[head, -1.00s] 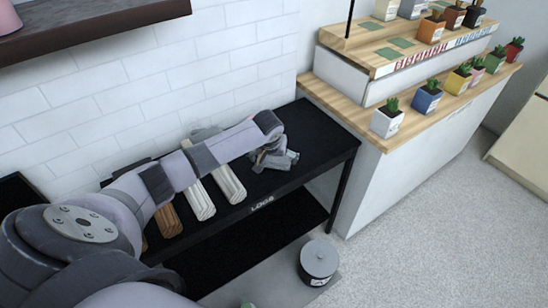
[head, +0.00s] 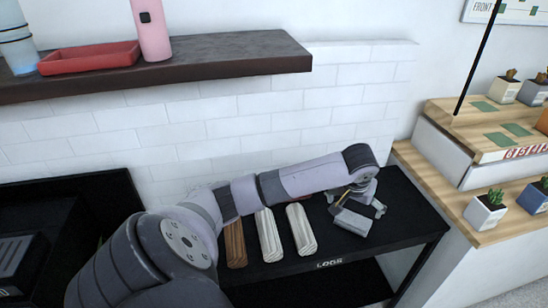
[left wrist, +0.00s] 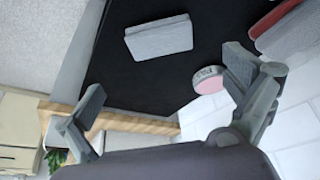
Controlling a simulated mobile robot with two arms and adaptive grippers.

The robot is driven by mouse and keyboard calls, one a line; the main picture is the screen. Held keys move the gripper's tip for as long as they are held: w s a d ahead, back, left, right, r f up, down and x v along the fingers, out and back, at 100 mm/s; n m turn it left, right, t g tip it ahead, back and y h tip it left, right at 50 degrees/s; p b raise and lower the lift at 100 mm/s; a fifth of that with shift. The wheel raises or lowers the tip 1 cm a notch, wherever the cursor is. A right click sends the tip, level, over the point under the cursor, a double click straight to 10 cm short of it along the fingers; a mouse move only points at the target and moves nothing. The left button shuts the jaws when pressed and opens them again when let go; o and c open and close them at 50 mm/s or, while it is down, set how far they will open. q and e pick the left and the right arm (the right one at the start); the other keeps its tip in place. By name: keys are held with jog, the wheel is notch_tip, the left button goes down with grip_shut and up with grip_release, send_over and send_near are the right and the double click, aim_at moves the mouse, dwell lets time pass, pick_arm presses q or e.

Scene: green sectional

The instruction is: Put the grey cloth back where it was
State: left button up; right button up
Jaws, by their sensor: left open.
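The grey cloth (left wrist: 158,38) is a flat folded block lying on the black table top in the left wrist view. In the head view it shows as a grey block (head: 352,221) near the table's right end, partly covered by my gripper. My left gripper (left wrist: 165,75) is open and empty, its fingers apart, with the cloth beyond the fingertips. In the head view the left gripper (head: 358,208) hangs just over the cloth; whether they touch cannot be told. My right gripper is not in view.
A pink-faced round item (left wrist: 208,80) is near one finger. A dark wall shelf (head: 190,68) hangs above. A wooden-topped plant counter (head: 440,195) stands at right.

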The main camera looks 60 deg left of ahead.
pick_arm(q)
jog(key=d+f+m+t+h, duration=0.2)
jog(key=d+f+t, duration=0.15)
jog(key=d, duration=0.45)
jog(key=d+f+m+t+h, duration=0.2)
jog(key=d+f+m+h, duration=0.15)
jog(key=d, duration=0.55)
jog(key=s+a+f+g+y, duration=0.15)
jog(key=s+f, duration=0.35)
jog(key=f, duration=0.5)
jog(key=s+a+f+g+y, duration=0.15)
jog(key=s+f, duration=0.35)
jog(key=f, duration=0.5)
jog(key=s+a+f+g, duration=0.1)
jog(key=s+a+f, duration=0.3)
jog(key=f, duration=0.6)
jog(key=s+f+g, duration=0.1)
jog(key=s+f, duration=0.4)
jog(key=s, duration=0.6)
jog(key=s+d+f+m+g, duration=0.1)
jog(key=s+f, duration=0.3)
jog(key=s, duration=0.7)
jog(key=s+d+f+g, duration=0.1)
jog(key=s+f, duration=0.4)
jog(key=s, duration=0.7)
jog(key=shift+f+g+y, duration=0.35)
jog(key=shift+g, duration=0.5)
jog(key=shift+c, duration=0.4)
